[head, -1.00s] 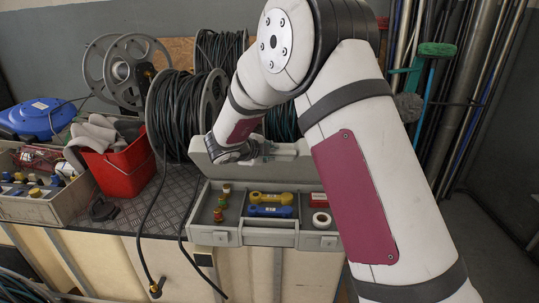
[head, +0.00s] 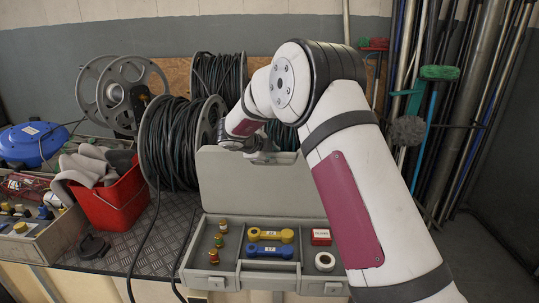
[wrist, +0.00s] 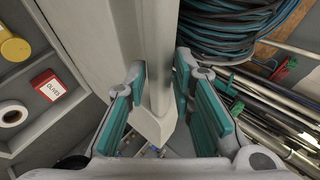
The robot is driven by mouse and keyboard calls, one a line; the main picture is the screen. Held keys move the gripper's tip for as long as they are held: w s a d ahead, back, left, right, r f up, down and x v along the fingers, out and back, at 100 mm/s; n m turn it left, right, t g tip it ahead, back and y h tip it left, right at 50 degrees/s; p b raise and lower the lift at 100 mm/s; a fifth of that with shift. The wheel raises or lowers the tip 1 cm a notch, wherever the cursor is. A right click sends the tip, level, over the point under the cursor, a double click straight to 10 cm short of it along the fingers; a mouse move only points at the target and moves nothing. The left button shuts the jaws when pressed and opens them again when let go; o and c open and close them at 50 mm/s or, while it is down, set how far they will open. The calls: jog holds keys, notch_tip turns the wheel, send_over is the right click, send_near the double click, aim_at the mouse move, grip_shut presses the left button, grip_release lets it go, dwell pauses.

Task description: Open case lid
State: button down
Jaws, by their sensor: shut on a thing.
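The grey case (head: 229,283) lies on the bench with its lid (head: 235,190) standing up at its back edge, well away from the tray, its broad inner face toward the head camera. My gripper (head: 262,155) is at the top edge of the lid, partly hidden by my arm in the head view. In the wrist view the lid's rim (wrist: 158,75) passes between the two teal-padded fingers of my gripper (wrist: 162,105), which are shut on it.
Cable reels (head: 178,145) stand close behind and left of the lid. A red bucket (head: 112,203) with gloves and an open box of parts (head: 30,243) are at the left. Poles and brushes (head: 438,72) lean on the wall at the right.

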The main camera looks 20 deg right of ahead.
jog(key=shift+w+d+r, duration=0.15)
jog(key=shift+w+r, duration=0.05)
jog(key=shift+r, duration=0.25)
jog(key=c, duration=1.5)
grip_release()
jog(key=shift+c, duration=0.2)
jog(key=shift+f, duration=0.1)
jog(key=shift+s+f, duration=0.1)
jog(key=v, duration=1.2)
